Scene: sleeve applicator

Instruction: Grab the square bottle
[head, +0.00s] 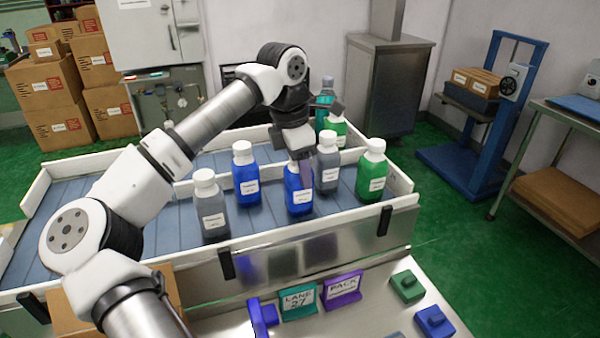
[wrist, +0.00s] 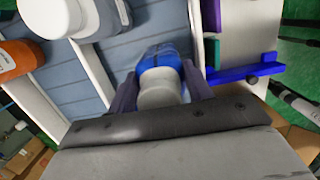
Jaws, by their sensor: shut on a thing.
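My gripper (head: 303,170) points down over the conveyor and is shut on a blue bottle (head: 298,192) with a white label. In the wrist view, my gripper (wrist: 161,90) has its dark fingers on both sides of this bottle, whose white cap (wrist: 160,88) faces the camera. The bottle looks upright; I cannot tell whether it is clear of the belt. Another blue bottle (head: 246,178) stands to its left. Grey bottles stand at the front left (head: 211,207) and just right of my gripper (head: 327,165). Which bottle is square is hard to tell.
A green bottle (head: 371,172) stands at the conveyor's right end, with another green bottle (head: 338,128) behind. White side rails (head: 150,255) edge the belt. In front are a teal sign (head: 297,301), a purple sign (head: 342,290) and green and blue blocks. The belt's left part is clear.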

